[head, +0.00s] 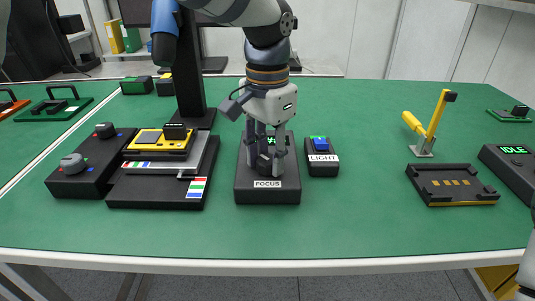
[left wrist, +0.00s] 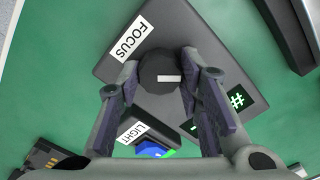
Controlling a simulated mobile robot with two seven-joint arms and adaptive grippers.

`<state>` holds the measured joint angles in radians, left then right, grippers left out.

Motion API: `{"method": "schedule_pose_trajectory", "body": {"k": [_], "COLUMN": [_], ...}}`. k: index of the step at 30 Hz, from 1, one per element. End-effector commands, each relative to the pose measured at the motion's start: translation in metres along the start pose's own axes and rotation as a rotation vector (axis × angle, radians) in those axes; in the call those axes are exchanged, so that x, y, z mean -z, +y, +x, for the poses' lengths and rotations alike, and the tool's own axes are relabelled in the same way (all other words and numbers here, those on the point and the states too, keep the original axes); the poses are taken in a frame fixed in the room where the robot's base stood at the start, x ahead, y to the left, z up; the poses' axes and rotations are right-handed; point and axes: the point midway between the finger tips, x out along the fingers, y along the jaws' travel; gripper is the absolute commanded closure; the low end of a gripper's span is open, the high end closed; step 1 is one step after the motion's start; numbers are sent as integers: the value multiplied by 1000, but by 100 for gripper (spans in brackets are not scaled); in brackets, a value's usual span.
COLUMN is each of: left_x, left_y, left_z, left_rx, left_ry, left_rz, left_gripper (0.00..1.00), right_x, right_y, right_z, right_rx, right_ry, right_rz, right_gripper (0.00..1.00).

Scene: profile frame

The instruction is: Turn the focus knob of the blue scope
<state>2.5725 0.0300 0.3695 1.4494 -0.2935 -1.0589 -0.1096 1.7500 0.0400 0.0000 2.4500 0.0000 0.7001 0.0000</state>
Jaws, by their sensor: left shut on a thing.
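The black focus box (head: 245,185) with a FOCUS label stands on the green table, right of the scope. Its dark round knob (left wrist: 160,74) has a white mark and lies between my left gripper's fingers in the left wrist view. My left gripper (head: 266,158) comes down from above and is shut on the knob, one finger on each side. Green characters on the box's display (left wrist: 237,99) are partly hidden by a finger. The scope has a black column (head: 188,85) and a blue tube (head: 165,20); its top is cut off. My right gripper is out of view.
The LIGHT box (head: 322,170) with a blue switch stands close right of the focus box. A yellow device (head: 160,141) sits on the scope's stage, and a black two-knob box (head: 85,180) is left. A yellow lever (head: 428,125) and black tray (head: 450,185) stand right, beyond clear table.

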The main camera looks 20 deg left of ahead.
Motion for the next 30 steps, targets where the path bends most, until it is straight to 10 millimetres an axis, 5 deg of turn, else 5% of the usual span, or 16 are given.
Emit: {"method": "schedule_pose_trajectory", "body": {"k": [7, 8, 10, 20, 30], "left_x": [0, 0, 0, 0, 1], "left_y": [0, 0, 0, 0, 0], "left_z": [0, 0, 0, -3, -86], "left_rx": [-1, -1, -1, 0, 2], "left_ry": [0, 0, 0, 1, 5], "left_rz": [-1, -1, -1, -1, -2], "left_gripper": [95, 62, 47, 47, 47], "right_x": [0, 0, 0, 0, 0], "right_y": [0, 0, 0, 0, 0], "right_z": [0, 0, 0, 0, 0], "right_rx": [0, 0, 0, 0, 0], "right_ry": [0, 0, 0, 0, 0], "right_rz": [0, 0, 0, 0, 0], "right_gripper": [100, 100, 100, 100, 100]}}
